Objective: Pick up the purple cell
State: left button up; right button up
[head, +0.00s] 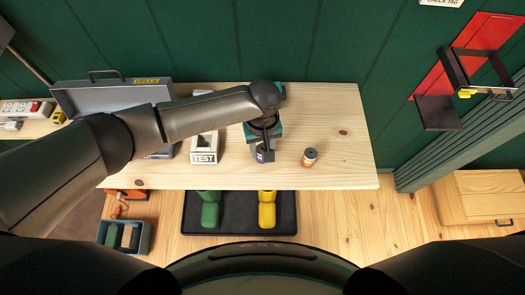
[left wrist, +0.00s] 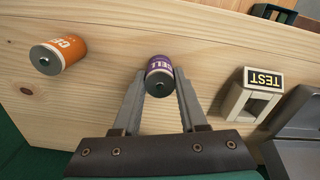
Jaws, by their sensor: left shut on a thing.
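The purple cell (left wrist: 160,73) is between the two fingertips of my left gripper (left wrist: 157,85) in the left wrist view, with its grey end facing the camera. The fingers touch it on both sides and are shut on it. In the head view, the purple cell (head: 262,156) shows just below my left gripper (head: 260,150), over the front part of the wooden table, mostly hidden by the gripper. I cannot tell whether the cell is still touching the table. My right gripper is not in view.
A white TEST holder (head: 204,148) stands to the left, beside an open grey case (head: 110,98). A dark mat with green and yellow things (head: 240,213) lies below the table's front edge.

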pick_arm(q)
grip_shut()
jog(key=shift+r, duration=0.15)
